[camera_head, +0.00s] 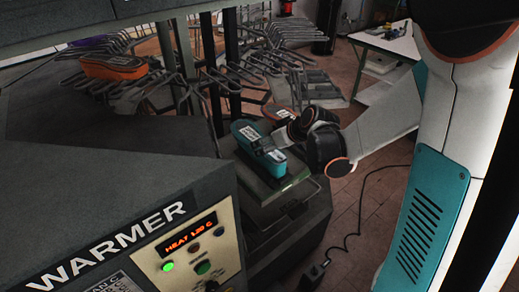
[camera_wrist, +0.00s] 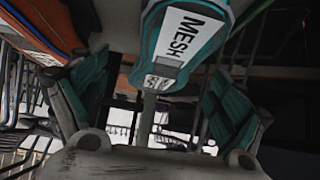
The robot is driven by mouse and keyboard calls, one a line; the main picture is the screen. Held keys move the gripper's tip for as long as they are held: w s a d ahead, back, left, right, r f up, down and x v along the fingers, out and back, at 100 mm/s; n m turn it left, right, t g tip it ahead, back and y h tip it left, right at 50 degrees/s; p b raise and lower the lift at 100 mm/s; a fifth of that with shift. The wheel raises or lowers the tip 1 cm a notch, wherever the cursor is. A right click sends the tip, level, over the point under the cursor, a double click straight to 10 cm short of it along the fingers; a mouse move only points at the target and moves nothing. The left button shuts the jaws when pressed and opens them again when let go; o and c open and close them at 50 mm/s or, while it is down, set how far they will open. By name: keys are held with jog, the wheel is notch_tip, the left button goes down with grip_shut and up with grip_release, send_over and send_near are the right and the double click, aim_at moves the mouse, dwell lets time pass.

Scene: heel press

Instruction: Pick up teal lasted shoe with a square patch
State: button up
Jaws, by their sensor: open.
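The teal lasted shoe (camera_head: 258,148) sits on a dark stand with a green light, right of the warmer. Pale markings show on its upper. In the wrist view a teal shoe (camera_wrist: 180,45) with a white "MESH" label is at top centre, with a small light patterned patch near its lower end and a grey post below. My gripper (camera_head: 300,130) is close to the shoe's right side in the head view. In the wrist view my gripper (camera_wrist: 158,95) is open, with teal-padded fingers apart on either side below the shoe.
The warmer (camera_head: 125,235) fills the lower left, its display lit. An orange shoe (camera_head: 113,67) and a purple item (camera_head: 92,42) are on the wire rack behind. A black cable (camera_head: 352,215) lies on the tiled floor. A white table (camera_head: 390,42) stands at the back right.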

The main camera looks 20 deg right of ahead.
aim_at(245, 131)
jog(key=w+a+f, duration=0.2)
jog(key=w, duration=0.1)
jog(key=shift+a+f, duration=0.1)
jog(key=shift+f, duration=0.1)
jog(key=shift+w+a+f, duration=0.1)
jog(key=shift+w+f, duration=0.25)
jog(key=shift+f, duration=0.1)
jog(key=c, duration=1.8)
